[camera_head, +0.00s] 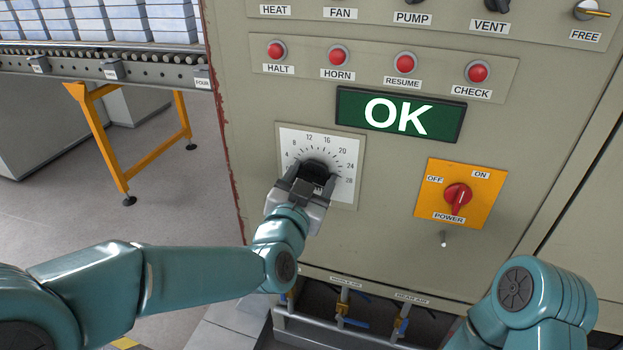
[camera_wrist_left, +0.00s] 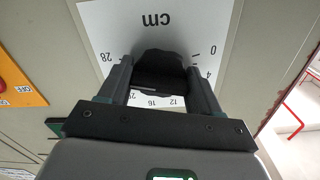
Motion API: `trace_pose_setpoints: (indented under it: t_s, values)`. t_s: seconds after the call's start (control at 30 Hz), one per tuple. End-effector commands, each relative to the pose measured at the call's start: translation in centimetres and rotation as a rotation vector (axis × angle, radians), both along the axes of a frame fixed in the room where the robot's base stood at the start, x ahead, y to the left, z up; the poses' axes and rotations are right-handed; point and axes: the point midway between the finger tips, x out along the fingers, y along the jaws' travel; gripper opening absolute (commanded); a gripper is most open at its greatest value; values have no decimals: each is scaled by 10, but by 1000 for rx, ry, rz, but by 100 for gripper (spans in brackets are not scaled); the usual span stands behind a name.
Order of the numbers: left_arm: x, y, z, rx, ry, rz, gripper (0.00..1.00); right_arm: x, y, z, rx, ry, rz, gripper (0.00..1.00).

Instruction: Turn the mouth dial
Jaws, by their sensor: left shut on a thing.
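The mouth dial is a black knob (camera_head: 316,172) on a white scale plate (camera_head: 345,190) marked with numbers such as 8, 12, 16, 20, 24 and 28. My left gripper (camera_head: 311,181) is shut on the knob, a finger on each side. In the left wrist view the knob (camera_wrist_left: 160,66) sits between the fingers, with the plate (camera_wrist_left: 110,30) reading "cm" upside down behind it. The gripper hides the lower part of the dial, and I cannot tell where its pointer stands. My right arm shows at the lower right, but its gripper is out of view.
A green display (camera_head: 400,115) reading "OK" is above the dial. Red buttons (camera_head: 405,63) run along above it. A red power switch (camera_head: 457,195) on an orange plate is to the right. Valves (camera_head: 342,308) sit below, and a roller conveyor (camera_head: 110,70) stands at the left.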

Motion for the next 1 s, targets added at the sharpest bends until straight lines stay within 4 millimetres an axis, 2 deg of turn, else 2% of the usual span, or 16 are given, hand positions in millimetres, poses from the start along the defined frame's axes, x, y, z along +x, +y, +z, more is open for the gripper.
trace_pose_setpoints:
  t_s: [0.37,1.0]
  values:
    - [0,-1,-4,-165,50,0,33,0,0,-25,0,0,0,43]
    - [0,-2,-4,-736,238,0,33,0,0,-83,0,0,0,43]
